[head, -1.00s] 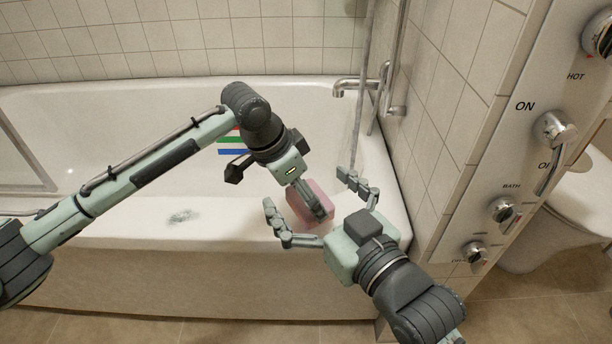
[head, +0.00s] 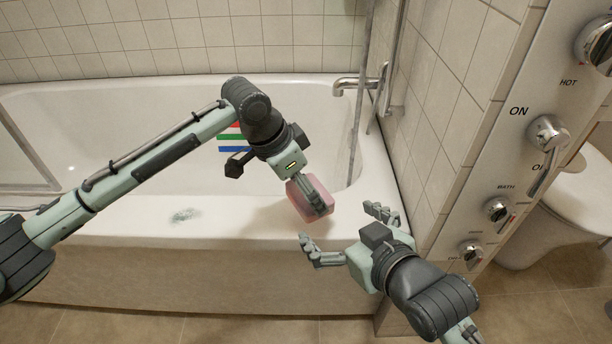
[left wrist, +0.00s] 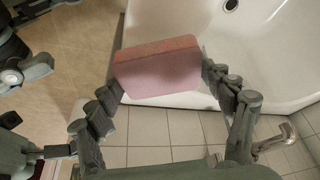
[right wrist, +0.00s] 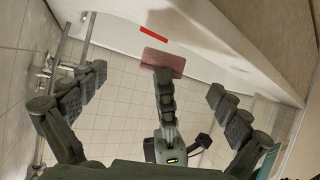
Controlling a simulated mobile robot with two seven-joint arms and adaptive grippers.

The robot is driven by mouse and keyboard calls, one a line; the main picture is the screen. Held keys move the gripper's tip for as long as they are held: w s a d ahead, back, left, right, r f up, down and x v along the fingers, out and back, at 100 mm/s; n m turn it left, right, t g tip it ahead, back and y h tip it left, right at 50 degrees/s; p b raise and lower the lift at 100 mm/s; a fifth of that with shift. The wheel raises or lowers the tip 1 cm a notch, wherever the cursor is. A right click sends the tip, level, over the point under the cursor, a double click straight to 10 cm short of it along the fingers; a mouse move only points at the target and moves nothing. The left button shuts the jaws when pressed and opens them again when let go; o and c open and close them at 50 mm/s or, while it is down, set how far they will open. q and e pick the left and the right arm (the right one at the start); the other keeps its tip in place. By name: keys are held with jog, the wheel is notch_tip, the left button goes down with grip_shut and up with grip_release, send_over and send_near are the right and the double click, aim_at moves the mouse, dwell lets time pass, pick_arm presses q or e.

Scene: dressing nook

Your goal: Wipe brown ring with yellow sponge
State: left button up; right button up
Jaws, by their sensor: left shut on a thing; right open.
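A pink block, sponge-like, (head: 298,203) is held by my left gripper (head: 316,198) above the bathtub's front rim. In the left wrist view the block (left wrist: 158,75) sits between the two sides of the gripper. It also shows in the right wrist view (right wrist: 163,62). No yellow sponge is visible. My right gripper (head: 343,230) is open and empty, just right of and nearer than the block, apart from it. A grey-green smudge (head: 185,215) lies on the front rim, left of the block. No brown ring is visible.
The white bathtub (head: 90,225) spans the view, with a tap (head: 352,84) at its right end. Red, green and blue stripes (head: 231,137) show on the tub's inner wall. A control panel with knobs (head: 547,133) stands at the right. The rim around the smudge is clear.

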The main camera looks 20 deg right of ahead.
pick_arm(q)
jog(key=shift+r+p, duration=0.7)
jog(key=shift+p, duration=0.1)
jog(key=shift+r+p, duration=0.35)
jog(key=shift+p, duration=0.05)
jog(key=shift+r+p, duration=0.25)
jog(key=shift+p, duration=0.05)
pick_arm(e)
jog(key=s+d+f+m+g+h, duration=0.1)
jog(key=s+d+f+g+h, duration=0.3)
jog(key=s+d+f+g, duration=0.3)
jog(key=shift+s+d+f+m+g, duration=0.35)
jog(key=shift+s+d+f, duration=0.2)
jog(key=shift+s+d, duration=1.55)
jog(key=shift+s+a, duration=0.15)
jog(key=shift+a, duration=0.05)
